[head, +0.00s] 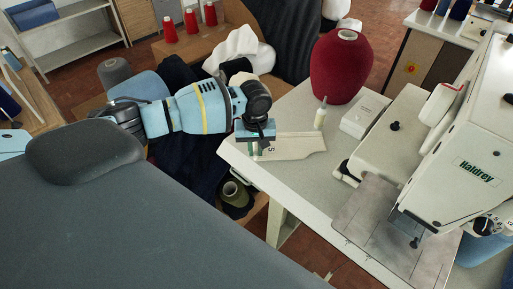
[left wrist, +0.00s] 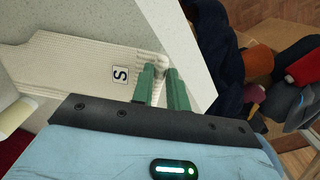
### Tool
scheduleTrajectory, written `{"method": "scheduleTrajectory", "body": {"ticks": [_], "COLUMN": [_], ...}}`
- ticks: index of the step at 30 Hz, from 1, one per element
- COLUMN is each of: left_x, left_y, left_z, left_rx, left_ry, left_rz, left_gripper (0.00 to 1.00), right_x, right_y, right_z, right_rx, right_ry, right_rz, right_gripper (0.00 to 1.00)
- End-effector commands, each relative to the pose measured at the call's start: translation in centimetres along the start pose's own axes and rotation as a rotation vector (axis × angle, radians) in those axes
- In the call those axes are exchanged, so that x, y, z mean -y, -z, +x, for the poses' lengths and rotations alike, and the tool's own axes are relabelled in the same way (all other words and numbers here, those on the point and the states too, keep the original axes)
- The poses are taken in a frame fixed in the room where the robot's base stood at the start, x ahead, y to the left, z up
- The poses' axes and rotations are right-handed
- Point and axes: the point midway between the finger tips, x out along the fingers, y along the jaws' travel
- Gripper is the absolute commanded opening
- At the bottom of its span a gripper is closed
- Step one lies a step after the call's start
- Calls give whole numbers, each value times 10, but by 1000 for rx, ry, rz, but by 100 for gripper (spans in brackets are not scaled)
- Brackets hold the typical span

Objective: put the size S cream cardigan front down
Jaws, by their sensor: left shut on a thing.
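The cream cardigan front (head: 300,146) is a flat ribbed knit piece with a white size label marked S. It is over the left corner of the white sewing table; I cannot tell whether it touches the top. My left gripper (head: 256,151) is shut on the piece's left end, near the table's edge. In the left wrist view the green fingers (left wrist: 163,78) pinch the end of the cardigan front (left wrist: 85,60), and the S label faces the camera. My right gripper is not in view.
On the white table (head: 330,185) stand a dark red vase-like cone (head: 341,66), a small bottle (head: 320,114), a white box (head: 364,116) and the Haldrey sewing machine (head: 465,165). Dark fabric and a thread cone (head: 234,192) lie in a bin left of the table.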

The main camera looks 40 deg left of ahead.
Motion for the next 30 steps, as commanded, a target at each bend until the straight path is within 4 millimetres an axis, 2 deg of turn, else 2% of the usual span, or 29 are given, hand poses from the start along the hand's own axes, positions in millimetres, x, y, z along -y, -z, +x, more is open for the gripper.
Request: {"method": "scheduleTrajectory", "body": {"ticks": [10, 11, 16, 25, 30], "left_x": [0, 0, 0, 0, -1], "left_y": [0, 0, 0, 1, 2], "left_z": [1, 2, 1, 0, -18], "left_rx": [-1, -1, -1, -2, -5], "left_ry": [-2, -2, -1, -1, -4], "left_rz": [0, 0, 0, 0, 0], "left_gripper": [1, 17, 37, 37, 37], "right_x": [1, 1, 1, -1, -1], "right_y": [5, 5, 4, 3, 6], "right_z": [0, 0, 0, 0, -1], "right_rx": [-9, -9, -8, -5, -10], "right_ry": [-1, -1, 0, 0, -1], "right_rz": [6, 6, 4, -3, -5], "right_gripper": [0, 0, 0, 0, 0]}}
